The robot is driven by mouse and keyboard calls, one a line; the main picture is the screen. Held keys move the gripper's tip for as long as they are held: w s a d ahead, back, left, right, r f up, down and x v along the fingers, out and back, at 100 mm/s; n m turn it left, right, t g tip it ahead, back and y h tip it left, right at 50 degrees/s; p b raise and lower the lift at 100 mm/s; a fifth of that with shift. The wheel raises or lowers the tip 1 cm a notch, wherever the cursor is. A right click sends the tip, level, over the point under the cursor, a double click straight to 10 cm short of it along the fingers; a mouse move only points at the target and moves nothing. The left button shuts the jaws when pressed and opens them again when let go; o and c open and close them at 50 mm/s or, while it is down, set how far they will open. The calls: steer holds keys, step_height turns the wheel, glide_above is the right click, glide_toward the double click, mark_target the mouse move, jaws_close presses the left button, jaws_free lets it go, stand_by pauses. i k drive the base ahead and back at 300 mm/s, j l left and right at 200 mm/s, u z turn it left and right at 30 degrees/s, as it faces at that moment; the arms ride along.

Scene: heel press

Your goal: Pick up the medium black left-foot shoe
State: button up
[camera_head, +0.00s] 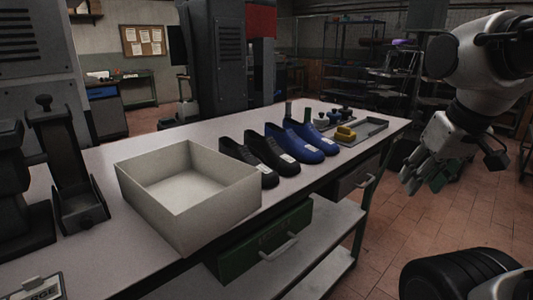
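Two black shoes with white labels lie side by side on the workbench (115,152): the left one (242,158) next to the pale box, the right one (270,152) beside the blue shoes. The label print is too small to read, so I cannot tell which is the medium left-foot one. My gripper (424,183) hangs in the air at the right, beyond the bench's right edge and well apart from the shoes. Its fingers look spread, with nothing between them.
An empty pale open box (218,210) stands left of the shoes. Two blue shoes (300,143) lie to their right, then a tray (366,133) with a yellow item (345,133). Dark press-like fixtures (75,190) stand at the far left. A green drawer (265,245) is under the bench.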

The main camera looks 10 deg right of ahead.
mark_target(266, 149)
steer(key=i+l+u, duration=0.1)
steer(key=l+u, duration=0.25)
steer(key=l, duration=0.35)
steer(key=l+u, duration=0.35)
steer(key=l, duration=0.3)
